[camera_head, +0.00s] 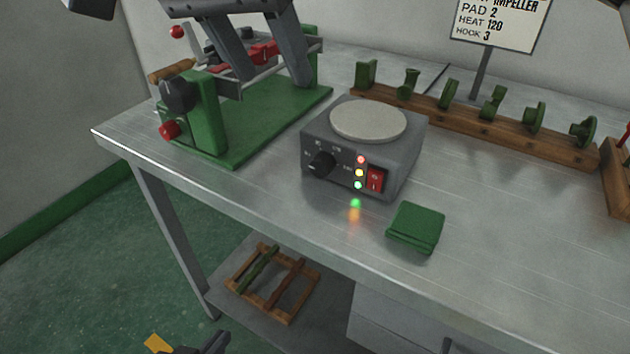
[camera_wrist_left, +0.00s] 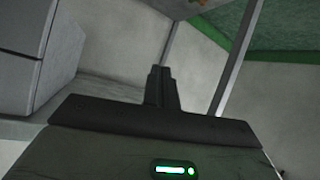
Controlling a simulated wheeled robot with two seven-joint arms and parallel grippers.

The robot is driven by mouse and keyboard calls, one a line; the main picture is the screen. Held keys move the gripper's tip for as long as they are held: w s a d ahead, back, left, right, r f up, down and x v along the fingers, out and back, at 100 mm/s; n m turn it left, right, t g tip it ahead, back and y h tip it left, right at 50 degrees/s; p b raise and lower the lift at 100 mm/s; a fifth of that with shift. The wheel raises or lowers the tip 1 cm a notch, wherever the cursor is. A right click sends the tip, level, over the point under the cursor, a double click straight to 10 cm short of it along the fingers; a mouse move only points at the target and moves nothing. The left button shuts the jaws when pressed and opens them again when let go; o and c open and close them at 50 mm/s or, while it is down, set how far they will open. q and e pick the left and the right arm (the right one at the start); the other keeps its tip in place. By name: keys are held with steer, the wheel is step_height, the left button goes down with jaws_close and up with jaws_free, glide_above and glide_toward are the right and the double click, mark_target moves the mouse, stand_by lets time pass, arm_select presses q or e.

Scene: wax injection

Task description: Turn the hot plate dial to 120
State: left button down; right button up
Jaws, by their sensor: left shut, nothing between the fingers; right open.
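The grey hot plate (camera_head: 410,150) stands on the metal table with a round pale top (camera_head: 368,121). Its black dial (camera_head: 321,164) is on the left of the front panel; the scale marks are too small to read. A red switch (camera_head: 375,180) and red, yellow and green lights (camera_head: 360,172) are to its right. My left gripper (camera_head: 218,342) is at the bottom edge, low and well away from the dial. Its fingers are shut together and empty in the left wrist view (camera_wrist_left: 162,88). Of my right gripper, only a dark tip (camera_head: 446,346) seems to show at the bottom edge.
A sign (camera_head: 497,22) reads heat 120. A green-based press (camera_head: 235,150) stands left of the hot plate. A wooden rack (camera_head: 470,124) of green parts is behind it, and a green block (camera_head: 416,226) in front. A wooden frame (camera_head: 273,283) lies on the lower shelf.

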mark_target(318, 163)
steer(key=b+x, duration=0.3)
steer(key=x, duration=1.3)
steer(key=shift+w+f+b, duration=0.1)
steer(key=shift+w+b, duration=0.05)
steer(key=shift+b, duration=0.2)
arm_select(q)
step_height(318, 163, down, 7)
steer(key=d+g, duration=0.1)
steer(key=shift+w+d+h, duration=0.3)
arm_select(e)
steer(key=shift+d+f, duration=0.1)
steer(key=shift+f, duration=0.2)
steer(key=shift+c, duration=0.3)
arm_select(q)
steer(key=shift+w, duration=0.1)
arm_select(e)
steer(key=c, duration=0.9)
